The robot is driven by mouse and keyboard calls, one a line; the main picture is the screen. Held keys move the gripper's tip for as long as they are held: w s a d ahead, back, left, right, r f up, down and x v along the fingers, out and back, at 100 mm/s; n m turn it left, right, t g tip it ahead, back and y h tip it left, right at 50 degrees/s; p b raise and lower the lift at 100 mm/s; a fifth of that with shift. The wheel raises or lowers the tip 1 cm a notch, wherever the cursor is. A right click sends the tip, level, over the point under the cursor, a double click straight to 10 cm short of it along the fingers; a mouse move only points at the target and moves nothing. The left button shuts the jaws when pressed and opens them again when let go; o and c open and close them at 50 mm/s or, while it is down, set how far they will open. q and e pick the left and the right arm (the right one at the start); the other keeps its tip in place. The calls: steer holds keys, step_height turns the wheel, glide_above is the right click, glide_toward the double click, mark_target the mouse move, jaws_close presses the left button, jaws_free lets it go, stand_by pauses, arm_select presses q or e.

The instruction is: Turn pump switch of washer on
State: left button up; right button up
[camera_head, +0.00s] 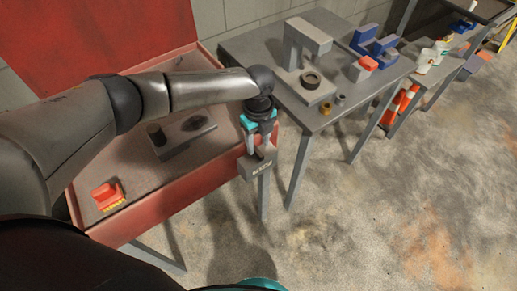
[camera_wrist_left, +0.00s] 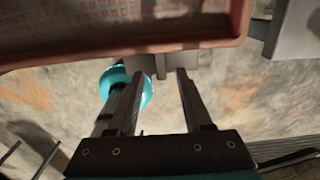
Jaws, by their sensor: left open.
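The washer is a red open basin (camera_head: 160,208) with its red lid raised behind it. A small grey box (camera_head: 262,166), which looks like the pump switch housing, sits at the basin's front right corner. My left gripper (camera_head: 256,147) is over this box in the head view and hides part of it. In the left wrist view, the gripper's fingers (camera_wrist_left: 157,100) are apart with nothing between them. The grey box (camera_wrist_left: 184,66) is beyond their tips, below the basin rim, with a small lever-like piece between the tips. The switch position cannot be told. My right gripper is not in view.
Inside the basin are a grey block with a dark cylinder (camera_head: 154,134) and an orange-red brush-like item (camera_head: 107,194). A metal table (camera_head: 310,118) with a grey press (camera_head: 303,45) and blue parts stands to the right. The concrete floor in front is clear.

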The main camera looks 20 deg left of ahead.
mark_target(258, 152)
arm_select(q)
steer(key=shift+f, duration=1.75)
jaws_close()
